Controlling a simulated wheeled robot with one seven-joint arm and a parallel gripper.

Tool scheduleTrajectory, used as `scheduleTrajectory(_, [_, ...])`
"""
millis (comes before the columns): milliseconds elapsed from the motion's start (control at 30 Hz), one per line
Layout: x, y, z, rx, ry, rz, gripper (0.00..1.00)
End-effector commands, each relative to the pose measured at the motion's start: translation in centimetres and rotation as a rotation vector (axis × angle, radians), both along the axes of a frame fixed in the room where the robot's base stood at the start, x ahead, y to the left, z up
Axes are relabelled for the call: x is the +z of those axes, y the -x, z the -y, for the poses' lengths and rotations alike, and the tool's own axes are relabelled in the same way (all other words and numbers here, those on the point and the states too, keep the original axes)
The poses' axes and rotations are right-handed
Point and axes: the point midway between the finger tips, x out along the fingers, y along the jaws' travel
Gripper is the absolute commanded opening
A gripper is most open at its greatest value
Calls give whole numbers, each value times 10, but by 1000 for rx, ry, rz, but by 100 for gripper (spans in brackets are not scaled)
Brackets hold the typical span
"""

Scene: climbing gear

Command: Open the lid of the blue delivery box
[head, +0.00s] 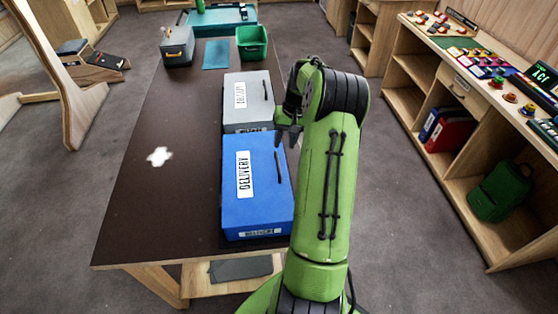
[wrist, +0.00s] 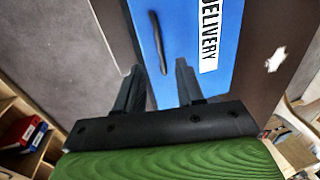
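The blue delivery box (head: 258,190) stands near the front right edge of the dark table, with its lid shut. A white DELIVERY label and a slim black handle (head: 279,167) are on the lid. In the wrist view the blue lid (wrist: 193,30) and the black handle (wrist: 159,45) lie beyond my fingertips. My gripper (head: 288,135) hangs above the far right part of the box, near the grey box. In the wrist view my gripper (wrist: 160,72) is open, its two fingers apart with nothing between them. The handle appears just past the gap, and I cannot tell the exact distance.
A grey box (head: 247,98) with a similar label stands right behind the blue one. A grey toolbox (head: 178,45) and a green bin (head: 251,42) are at the table's (head: 135,205) far end. The table's left side is clear. Wooden shelves (head: 470,120) stand at right.

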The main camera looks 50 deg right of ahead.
Motion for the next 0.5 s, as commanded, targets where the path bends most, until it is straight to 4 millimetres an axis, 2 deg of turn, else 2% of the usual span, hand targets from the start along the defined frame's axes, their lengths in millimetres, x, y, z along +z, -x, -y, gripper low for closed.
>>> scheduleTrajectory(33, [-15,-1,-3,1,-5,-2,38])
scheduleTrajectory(100, [-32,-4,-6,2,-4,-3,38])
scheduleTrajectory(300, [-74,-10,-12,2,-2,-2,38])
scheduleTrajectory(500, [-91,-12,-14,1,0,0,38])
